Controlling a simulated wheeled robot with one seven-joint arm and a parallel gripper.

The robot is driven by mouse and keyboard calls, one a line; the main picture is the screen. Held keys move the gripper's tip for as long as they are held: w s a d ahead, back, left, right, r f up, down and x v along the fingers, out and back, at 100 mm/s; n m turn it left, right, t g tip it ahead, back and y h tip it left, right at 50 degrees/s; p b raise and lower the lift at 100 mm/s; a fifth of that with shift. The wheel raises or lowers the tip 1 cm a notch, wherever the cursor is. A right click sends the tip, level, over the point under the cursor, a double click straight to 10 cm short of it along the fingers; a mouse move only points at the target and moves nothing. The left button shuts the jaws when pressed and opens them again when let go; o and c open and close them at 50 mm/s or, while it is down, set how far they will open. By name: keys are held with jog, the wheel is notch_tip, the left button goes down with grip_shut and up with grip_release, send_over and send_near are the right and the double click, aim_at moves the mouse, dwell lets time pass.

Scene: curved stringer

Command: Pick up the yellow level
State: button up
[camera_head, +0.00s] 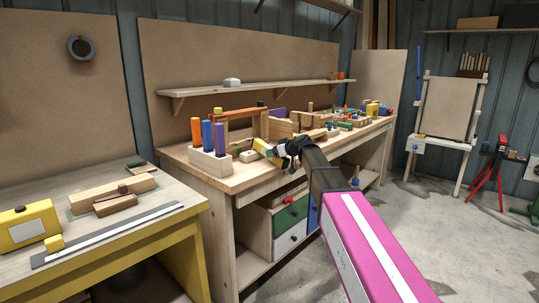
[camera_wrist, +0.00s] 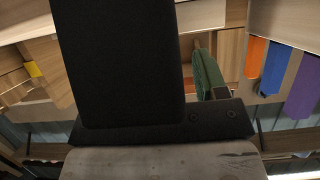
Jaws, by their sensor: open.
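A small yellow piece (camera_head: 262,147) shows on the long workbench, right beside the dark end of my arm. It may be the yellow level, but it is small and partly covered, so I cannot be sure. My gripper (camera_head: 280,153) is over the bench's front left part, open, with nothing seen held. Whether it touches the yellow piece cannot be told. In the wrist view a large black part of my gripper (camera_wrist: 120,60) blocks the middle. A small yellow patch (camera_wrist: 33,69) shows at that view's left.
A pale block with orange, blue and purple handles (camera_head: 209,163) stands left of my gripper; the handles also show in the wrist view (camera_wrist: 275,67). Wooden pieces crowd the bench behind. A shelf (camera_head: 250,88) runs above. The nearer left table holds a yellow box (camera_head: 28,225) and metal ruler (camera_head: 110,233).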

jog(key=c, duration=1.1)
jog(key=shift+c, duration=0.5)
jog(key=shift+r, duration=0.15)
